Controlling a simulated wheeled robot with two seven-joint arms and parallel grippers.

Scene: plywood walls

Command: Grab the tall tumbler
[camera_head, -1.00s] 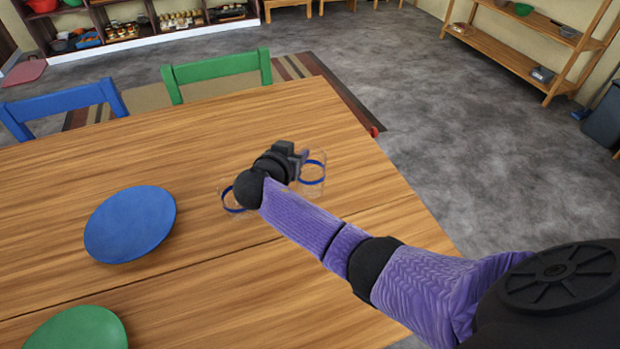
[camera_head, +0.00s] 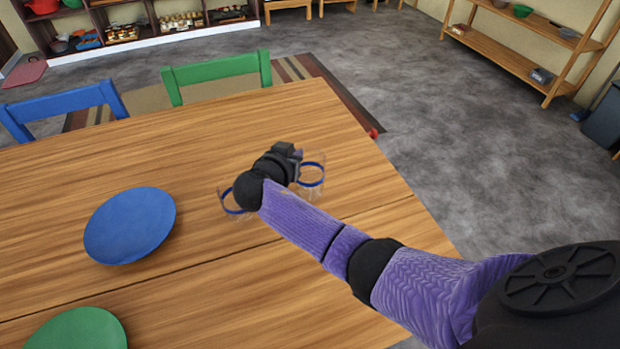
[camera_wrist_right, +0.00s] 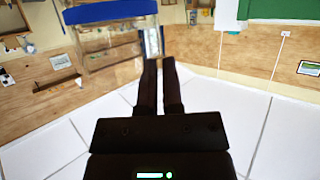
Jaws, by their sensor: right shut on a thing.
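Two clear glasses with blue bands stand on the wooden table. The right-hand one, which looks like the tall tumbler (camera_head: 311,175), is at my right gripper (camera_head: 297,157). The other glass (camera_head: 231,203) is to the left, partly hidden behind my wrist. My right gripper is shut on the tumbler's near side, though the clear wall makes the contact hard to see. In the right wrist view the two dark fingers (camera_wrist_right: 160,80) are close together with a narrow gap, and the tumbler cannot be made out clearly there. My left gripper is not in view.
The wooden table (camera_head: 200,285) holds a blue plate (camera_head: 130,225) and a green plate (camera_head: 78,332) on the left. A green chair (camera_head: 217,68) and a blue chair (camera_head: 62,104) stand at the far edge. The table's right side is clear.

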